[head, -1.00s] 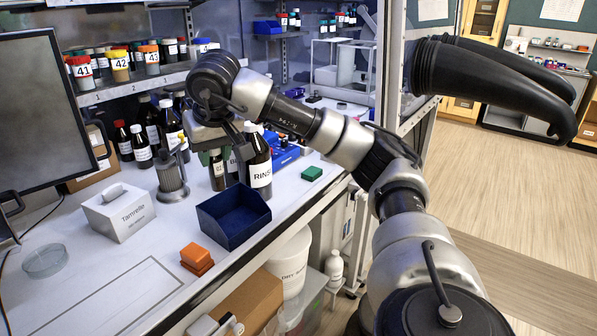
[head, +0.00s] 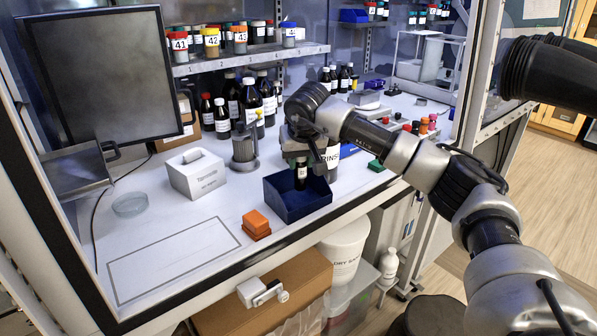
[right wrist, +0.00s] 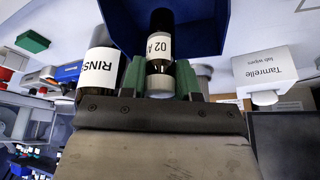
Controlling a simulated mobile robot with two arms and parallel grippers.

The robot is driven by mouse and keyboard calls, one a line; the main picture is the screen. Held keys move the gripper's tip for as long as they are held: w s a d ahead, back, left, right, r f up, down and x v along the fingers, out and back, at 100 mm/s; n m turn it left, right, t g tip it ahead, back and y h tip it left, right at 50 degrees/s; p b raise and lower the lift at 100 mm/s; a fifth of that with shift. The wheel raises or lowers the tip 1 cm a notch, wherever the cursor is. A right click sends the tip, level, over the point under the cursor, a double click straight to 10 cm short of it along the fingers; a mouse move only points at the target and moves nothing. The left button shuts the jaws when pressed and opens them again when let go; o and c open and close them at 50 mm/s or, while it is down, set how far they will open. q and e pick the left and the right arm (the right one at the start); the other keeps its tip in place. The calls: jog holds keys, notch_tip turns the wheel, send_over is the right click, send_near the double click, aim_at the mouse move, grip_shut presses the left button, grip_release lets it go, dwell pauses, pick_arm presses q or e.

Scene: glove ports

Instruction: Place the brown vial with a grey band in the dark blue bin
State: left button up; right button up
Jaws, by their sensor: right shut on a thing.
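My right gripper (head: 300,158) is shut on a dark brown vial (head: 300,179) with a white label. In the right wrist view, the vial (right wrist: 161,48) is between the green fingertips (right wrist: 160,82); its label reads "02 A", with a greyish band beside it. The vial hangs upright over the dark blue bin (head: 306,208), its lower end within the bin's outline in the head view. I cannot tell whether it touches the bin floor. The bin (right wrist: 205,22) also shows beyond the vial in the right wrist view. My left gripper is not in view.
A RINSE bottle (head: 332,160) stands close behind the bin and gripper. Orange boxes (head: 257,224) sit left of the bin, and a white wipes box (head: 197,174) is farther left. A shelf (head: 245,61) with capped jars is behind. The outlined bench area (head: 170,262) is clear.

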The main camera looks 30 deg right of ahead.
aim_at(298, 175)
jog(key=shift+w+a+f, duration=0.1)
jog(key=shift+w+f, duration=0.3)
jog(key=shift+w, duration=0.05)
jog(key=shift+f+p, duration=0.4)
jog(key=shift+f, duration=1.5)
jog(key=shift+s, duration=0.1)
jog(key=shift+f, duration=0.2)
jog(key=o, duration=0.9)
jog(key=shift+r, duration=0.1)
jog(key=b+v, duration=0.1)
jog(key=v, duration=1.1)
jog(key=shift+r, duration=0.15)
